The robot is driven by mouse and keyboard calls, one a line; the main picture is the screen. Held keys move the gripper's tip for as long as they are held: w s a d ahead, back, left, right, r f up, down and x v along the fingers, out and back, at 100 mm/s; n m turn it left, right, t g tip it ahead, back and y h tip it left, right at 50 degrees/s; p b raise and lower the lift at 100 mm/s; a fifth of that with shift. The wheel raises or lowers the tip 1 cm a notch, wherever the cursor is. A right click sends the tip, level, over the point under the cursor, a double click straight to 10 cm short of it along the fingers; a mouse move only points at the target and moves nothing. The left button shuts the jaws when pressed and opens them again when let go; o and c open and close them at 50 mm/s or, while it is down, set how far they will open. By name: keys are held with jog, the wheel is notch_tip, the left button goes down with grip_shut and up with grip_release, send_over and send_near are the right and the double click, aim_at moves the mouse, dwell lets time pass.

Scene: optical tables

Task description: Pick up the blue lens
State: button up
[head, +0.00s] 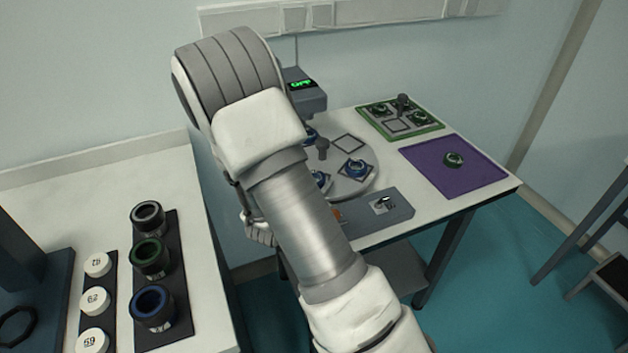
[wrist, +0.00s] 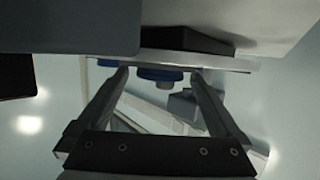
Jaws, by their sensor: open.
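Blue-ringed lenses sit on square dark plates on the round grey turntable (head: 376,186). One blue lens (head: 356,168) is at its right, another (head: 320,179) is half hidden by my arm, and a third (head: 310,134) shows partly at the back. A larger blue-rimmed lens (head: 152,306) stands on the left table's dark strip. In the wrist view my gripper (wrist: 160,78) is open, with a blue part (wrist: 160,73) visible between its fingertips. I cannot tell whether they touch it. In the head view my arm hides the fingers.
A device with a green display (head: 302,85) stands behind the turntable. A green-edged tray (head: 440,128) and a purple mat (head: 480,178) with a green lens (head: 453,159) lie right. Black and green lenses (head: 149,257) stand left.

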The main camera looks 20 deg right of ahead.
jog(key=c, duration=1.3)
jog(key=shift+c, duration=0.2)
jog(key=shift+r, duration=0.55)
jog(key=r, duration=0.1)
jog(key=r+p, duration=0.1)
jog(key=r, duration=0.1)
jog(key=shift+s+d+r, duration=0.2)
jog(key=shift+r, duration=0.1)
jog(key=s+d+r, duration=0.6)
jog(key=d, duration=0.3)
jog(key=w+a+r+n+t+y+p, duration=0.1)
jog(key=w+a+r+n+y, duration=0.1)
jog(key=a, duration=0.8)
jog(key=w+a+r+n+t+y+p, duration=0.2)
jog(key=a+n+y, duration=0.1)
jog(key=a, duration=0.7)
jog(key=shift+w+a+r+n+t+y, duration=0.2)
jog(key=shift+w+n+t+y, duration=0.1)
jog(key=shift+y, duration=0.3)
